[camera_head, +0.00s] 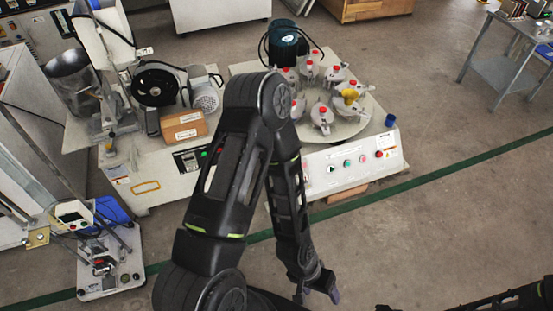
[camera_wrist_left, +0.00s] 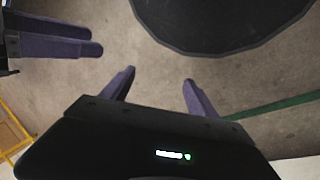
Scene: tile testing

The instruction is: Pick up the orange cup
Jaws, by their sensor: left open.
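I cannot make out an orange cup for certain in either view. A small yellow-orange thing (camera_head: 350,96) sits among the red-topped fixtures on the round turntable; its shape is too small to tell. My left gripper (camera_head: 317,292) hangs over the bare floor in front of the machines, well apart from the turntable. In the left wrist view, its two purple fingers (camera_wrist_left: 159,84) are spread with nothing between them. Two purple fingers of my other gripper (camera_wrist_left: 62,39) show at the upper left of that view; their gap is unclear.
A blue cup (camera_head: 390,120) stands at the right corner of the turntable machine (camera_head: 345,165). A brown box (camera_head: 184,129) lies on the left machine. A small white machine (camera_head: 110,265) stands at lower left. A grey table (camera_head: 500,62) is at upper right. The floor at right is clear.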

